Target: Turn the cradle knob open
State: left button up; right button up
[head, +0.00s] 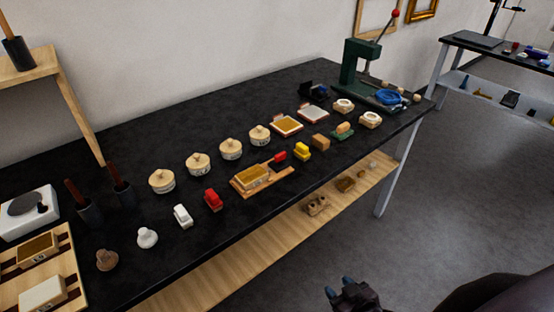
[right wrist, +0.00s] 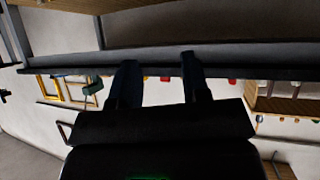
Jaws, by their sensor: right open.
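A wooden holder (head: 278,183) with a gold-topped block (head: 253,175) lies near the front edge of the black table in the head view. I cannot tell for sure that it is the cradle, and no knob can be made out on it. My right gripper (head: 341,286) is low at the bottom of the head view, in front of the table and apart from it. In the right wrist view my right gripper (right wrist: 160,66) is open, with nothing between its two dark fingers. My left gripper is not in view.
The black table (head: 200,113) carries several lidded round pots (head: 198,164), a red block (head: 213,199), a yellow block (head: 302,151) and a green press (head: 358,64). A wooden shelf (head: 240,264) runs below. The grey floor (head: 440,190) at right is clear.

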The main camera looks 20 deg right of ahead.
jog(key=shift+w+r, duration=0.2)
jog(key=shift+s, duration=0.1)
